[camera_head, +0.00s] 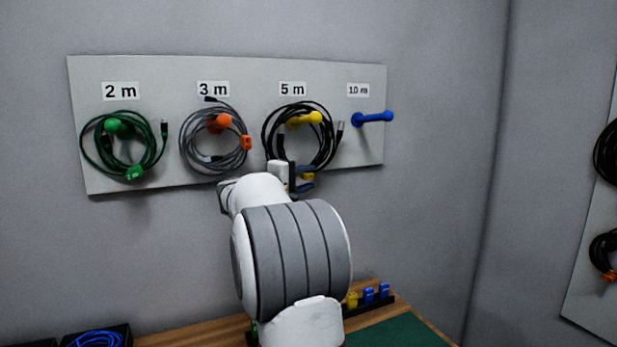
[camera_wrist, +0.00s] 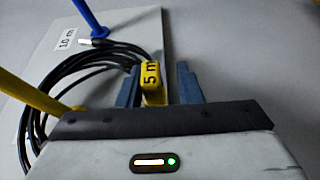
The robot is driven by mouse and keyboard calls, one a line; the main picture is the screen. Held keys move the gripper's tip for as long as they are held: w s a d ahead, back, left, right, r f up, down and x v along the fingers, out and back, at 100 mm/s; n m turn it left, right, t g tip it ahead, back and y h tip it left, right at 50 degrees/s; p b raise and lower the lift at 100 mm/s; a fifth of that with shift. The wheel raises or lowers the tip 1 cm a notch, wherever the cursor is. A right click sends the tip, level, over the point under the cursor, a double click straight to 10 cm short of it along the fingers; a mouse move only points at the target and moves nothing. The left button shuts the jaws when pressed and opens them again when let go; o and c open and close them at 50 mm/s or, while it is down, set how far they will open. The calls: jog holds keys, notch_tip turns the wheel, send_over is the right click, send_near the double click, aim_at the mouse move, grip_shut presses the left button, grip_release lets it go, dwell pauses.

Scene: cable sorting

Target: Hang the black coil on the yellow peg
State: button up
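The black coil (camera_head: 268,135) hangs on the board under the 5 m label, looped around the yellow peg (camera_head: 306,120). In the wrist view the coil (camera_wrist: 72,75) loops around the base of the yellow peg (camera_wrist: 40,92). Its yellow 5 m tag (camera_wrist: 152,78) sits between the blue fingers of my gripper (camera_wrist: 158,88). A gap shows between the tag and the right finger, and the left finger is close beside the tag, so the gripper looks open. In the head view my gripper (camera_head: 304,179) is at the coil's lower edge, partly hidden by my wrist.
A green coil (camera_head: 86,150) and a grey coil (camera_head: 187,150) hang to the left on green and orange pegs. The blue peg (camera_head: 375,118) at right is empty. Below is a table with a black tray (camera_head: 120,335), a rack of tags (camera_head: 370,303) and a green mat (camera_head: 400,335).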

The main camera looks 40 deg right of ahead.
jog(key=shift+o, duration=0.9)
jog(key=shift+r, duration=0.15)
jog(key=s+a, duration=0.1)
jog(key=a, duration=0.7)
jog(key=s+a+f+y+p, duration=0.4)
jog(key=s+a+y, duration=0.2)
jog(key=s+a, duration=0.3)
jog(key=s+a+f+m+y+p, duration=0.1)
jog(key=s+a+f+y+p, duration=0.3)
jog(key=s+a, duration=0.5)
jog(key=s+a+f+y+p, duration=0.5)
jog(key=s+a+f+y, duration=0.1)
jog(key=s+a, duration=0.3)
jog(key=shift+s+f+m+y, duration=0.25)
jog(key=shift+m+y, duration=0.15)
jog(key=shift+y, duration=0.5)
